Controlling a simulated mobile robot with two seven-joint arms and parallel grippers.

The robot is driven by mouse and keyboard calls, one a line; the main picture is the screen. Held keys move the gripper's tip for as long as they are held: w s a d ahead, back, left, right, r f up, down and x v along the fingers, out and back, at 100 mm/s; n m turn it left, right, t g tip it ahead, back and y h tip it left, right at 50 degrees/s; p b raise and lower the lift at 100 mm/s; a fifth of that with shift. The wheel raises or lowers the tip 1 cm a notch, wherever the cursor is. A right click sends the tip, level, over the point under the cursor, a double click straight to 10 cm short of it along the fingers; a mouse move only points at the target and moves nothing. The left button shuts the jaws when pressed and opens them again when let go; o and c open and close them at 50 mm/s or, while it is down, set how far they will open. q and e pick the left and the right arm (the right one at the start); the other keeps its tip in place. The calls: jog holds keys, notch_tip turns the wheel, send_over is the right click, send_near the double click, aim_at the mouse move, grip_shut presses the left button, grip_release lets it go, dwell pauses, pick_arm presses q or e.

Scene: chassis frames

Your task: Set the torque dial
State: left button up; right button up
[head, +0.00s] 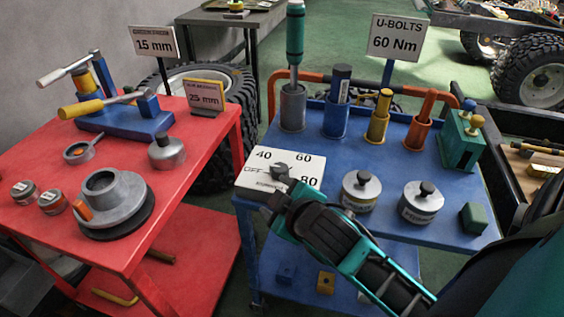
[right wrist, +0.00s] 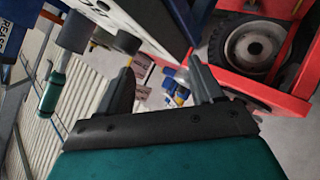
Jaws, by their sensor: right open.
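The white dial plate (head: 305,166) lies at the left front of the blue cart top, marked OFF, 40, 60 and 80. A dark grey knob (head: 280,172) shows on it, its lower part close to or behind my right gripper; I cannot tell exactly where it points. A sign (head: 396,37) behind reads U-BOLTS 60 Nm. My right gripper (head: 276,202) is at the plate's front edge, and whether it touches the knob is unclear. In the right wrist view its two fingers (right wrist: 163,90) stand apart with nothing clearly between them. My left gripper is not in view.
Two lidded tins (head: 361,191) (head: 423,203) and a green block (head: 473,218) stand right of the plate, near my right arm. A row of holders with tools, including a teal-handled one (head: 295,35), lines the back. A red cart (head: 200,145) stands left across a gap.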

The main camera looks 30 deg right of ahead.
jog(key=w+a+r+n+t+y, duration=0.3)
jog(key=w+r+n+t+y, duration=0.2)
jog(key=w+r+n+t, duration=0.6)
jog(key=a+r+n+g+y, duration=0.4)
jog(key=r+n+y, duration=0.4)
jog(key=n, duration=0.4)
jog(key=n+g+h, duration=0.7)
jog(key=n+g, duration=1.1)
jog(key=n, duration=0.6)
send_near(280, 167)
jog(key=shift+m, duration=0.3)
jog(key=x, duration=0.8)
jog(key=shift+f, duration=0.3)
